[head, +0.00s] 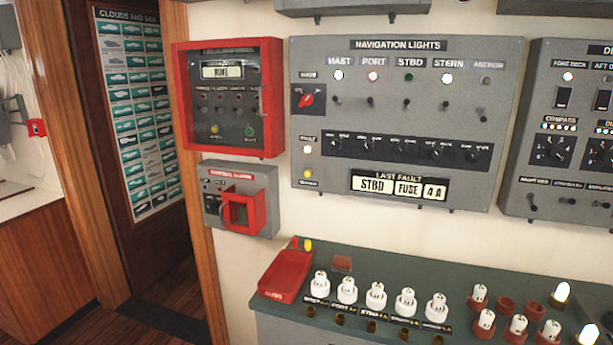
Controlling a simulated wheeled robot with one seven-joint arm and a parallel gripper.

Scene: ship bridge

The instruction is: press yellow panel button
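A small round yellow button (308,174) sits at the lower left of the grey navigation lights panel (420,90), below a round white button or lamp (308,150). A label under the yellow button is too small to read. The red-framed box (272,95) to the left also shows a small yellow round part (214,129) and a green one (250,131) behind its front. I cannot tell whether these are buttons or lamps. My gripper is not in view.
Below the panel, a green-topped counter (400,268) juts out with a red tray (285,274) and several white fuses or bulbs. A grey box with a red guard (243,210) hangs below the red-framed box. Another grey panel (543,75) is at right.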

